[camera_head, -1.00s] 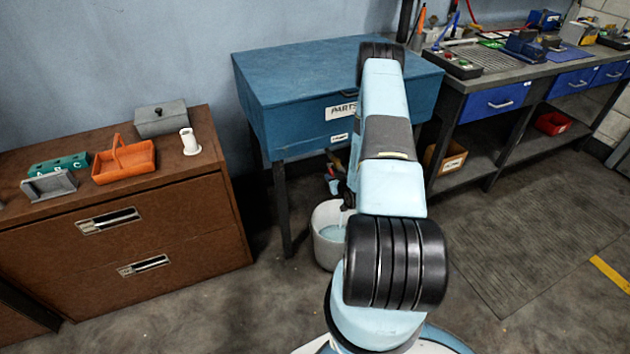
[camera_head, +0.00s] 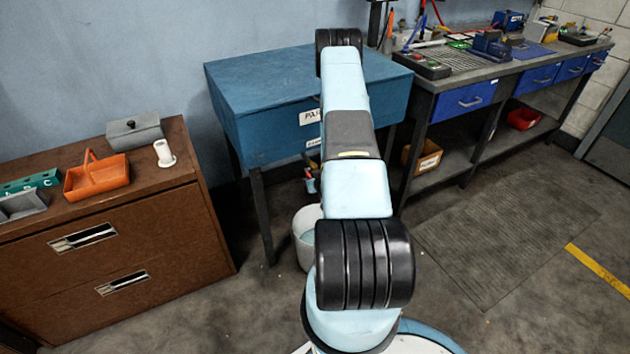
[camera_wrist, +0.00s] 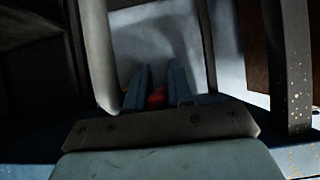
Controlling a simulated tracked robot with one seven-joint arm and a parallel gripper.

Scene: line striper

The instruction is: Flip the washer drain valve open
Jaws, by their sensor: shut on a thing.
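The blue parts washer (camera_head: 262,80) stands against the wall on dark legs, partly covered by my arm in the head view. In the wrist view my gripper (camera_wrist: 159,68) has its two blue fingers close together, shut on a small red piece (camera_wrist: 157,97), which looks like the drain valve handle. Most of the red piece is hidden between the fingers. In the head view the gripper is largely hidden behind my arm; small red and blue parts (camera_head: 310,178) show under the washer, too small to tell apart. How far the valve is turned cannot be told.
A white bucket (camera_head: 301,258) with pale blue contents stands under the washer, partly behind my arm. A brown cabinet (camera_head: 130,270) is at left, a workbench (camera_head: 433,84) at right. A washer leg (camera_wrist: 287,60) and a pale upright tube (camera_wrist: 97,55) flank the gripper.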

